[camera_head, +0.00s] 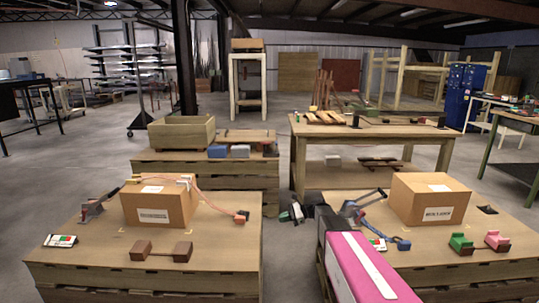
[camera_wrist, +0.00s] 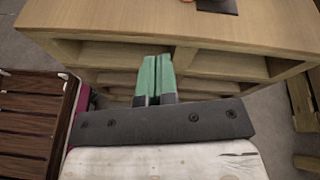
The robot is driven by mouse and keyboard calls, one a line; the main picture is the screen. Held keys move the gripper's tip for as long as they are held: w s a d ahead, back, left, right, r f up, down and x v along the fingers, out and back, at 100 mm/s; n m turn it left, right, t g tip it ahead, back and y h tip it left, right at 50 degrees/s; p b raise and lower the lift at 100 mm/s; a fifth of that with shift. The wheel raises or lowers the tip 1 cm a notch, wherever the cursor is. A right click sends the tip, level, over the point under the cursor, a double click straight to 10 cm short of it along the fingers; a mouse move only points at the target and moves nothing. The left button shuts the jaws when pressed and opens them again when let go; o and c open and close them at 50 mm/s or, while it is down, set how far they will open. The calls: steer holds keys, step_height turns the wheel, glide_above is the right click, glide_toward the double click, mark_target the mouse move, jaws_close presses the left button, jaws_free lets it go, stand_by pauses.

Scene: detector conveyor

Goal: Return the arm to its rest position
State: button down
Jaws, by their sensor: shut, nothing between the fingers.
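My gripper shows in the wrist view (camera_wrist: 156,80), its two green fingers side by side and closed together with nothing between them. In the head view my pink arm link comes up from the bottom edge, right of centre. The dark parts of my arm end in the gap between the two front tables; the fingertips are hard to make out there.
A cardboard box (camera_head: 159,205) stands on the left front table (camera_head: 95,264), another box (camera_head: 430,201) on the right one (camera_head: 450,273). A clamp-like blue tool (camera_head: 402,244) and green (camera_head: 461,244) and pink blocks (camera_head: 497,241) lie nearby. Brown slats (camera_wrist: 33,110) show left in the wrist view.

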steer(key=s+d+f+n+h, duration=0.1)
steer(key=s+d+n+h, duration=0.3)
steer(key=s, duration=0.4)
steer(key=s+d+f+n+h, duration=0.1)
steer(key=s+d+n+h, duration=0.3)
steer(key=s, duration=0.4)
steer(key=s+d+f+n+h, duration=0.2)
steer(key=s+d+n+h, duration=0.2)
steer(key=s, duration=0.5)
steer(key=n+h, duration=0.2)
steer(key=shift+d+n+t, duration=0.3)
steer(key=shift+n, duration=0.1)
steer(key=shift+a, duration=0.1)
